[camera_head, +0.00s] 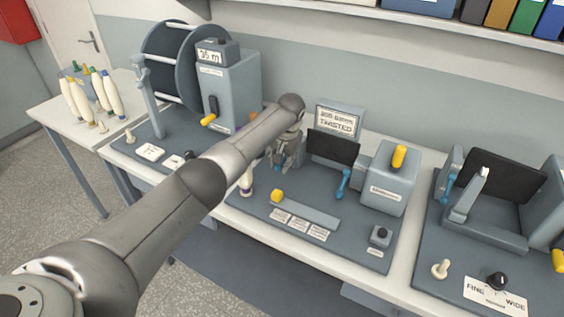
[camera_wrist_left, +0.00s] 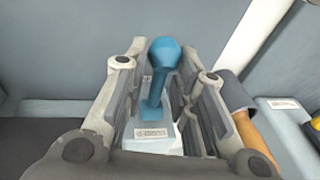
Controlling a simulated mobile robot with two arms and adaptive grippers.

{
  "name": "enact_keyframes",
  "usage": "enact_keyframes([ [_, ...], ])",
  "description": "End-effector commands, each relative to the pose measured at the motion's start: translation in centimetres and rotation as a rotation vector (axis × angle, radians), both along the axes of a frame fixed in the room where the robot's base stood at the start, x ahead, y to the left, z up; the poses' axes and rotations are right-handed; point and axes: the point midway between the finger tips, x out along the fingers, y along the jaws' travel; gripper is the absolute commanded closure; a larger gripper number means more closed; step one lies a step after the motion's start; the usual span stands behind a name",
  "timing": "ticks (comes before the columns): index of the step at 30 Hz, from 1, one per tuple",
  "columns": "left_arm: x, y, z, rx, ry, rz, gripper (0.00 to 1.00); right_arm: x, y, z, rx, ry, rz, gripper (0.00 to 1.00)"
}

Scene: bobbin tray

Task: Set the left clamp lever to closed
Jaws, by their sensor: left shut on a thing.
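The left clamp lever (camera_wrist_left: 164,54) shows in the left wrist view as a blue lever with a round knob, standing roughly upright on a small labelled grey base (camera_wrist_left: 150,138). My left gripper (camera_head: 280,162) is over the left part of the middle machine in the head view, and its fingers are shut around the lever. In the head view the gripper and arm hide most of this lever. A second blue lever (camera_head: 343,183) hangs at the right of the dark panel. My right gripper is not in view.
A grey box with a yellow handle (camera_head: 399,157) stands right of the dark panel (camera_head: 333,147). A yellow knob (camera_head: 277,196) lies in front. A big reel (camera_head: 180,60) stands left and another machine (camera_head: 500,195) right. A wooden-coloured cylinder (camera_wrist_left: 255,135) is beside the fingers.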

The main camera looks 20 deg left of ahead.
Motion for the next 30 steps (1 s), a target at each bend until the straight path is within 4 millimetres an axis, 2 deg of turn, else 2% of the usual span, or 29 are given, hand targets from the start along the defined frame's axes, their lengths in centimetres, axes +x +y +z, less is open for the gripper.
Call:
enact_keyframes([
  [17,0.02,-0.03,0.08,0.0,0.013,-0.001,1.0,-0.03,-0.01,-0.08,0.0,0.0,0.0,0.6],
  [18,0.02,-0.03,0.08,0.0,0.013,-0.001,0.7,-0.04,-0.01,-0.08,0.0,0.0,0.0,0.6],
  [22,0.02,-0.03,0.08,0.001,0.013,0.0,0.53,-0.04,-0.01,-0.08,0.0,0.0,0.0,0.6],
  [30,0.02,-0.01,0.08,0.001,0.013,0.001,0.53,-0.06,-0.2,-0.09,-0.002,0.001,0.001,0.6],
])
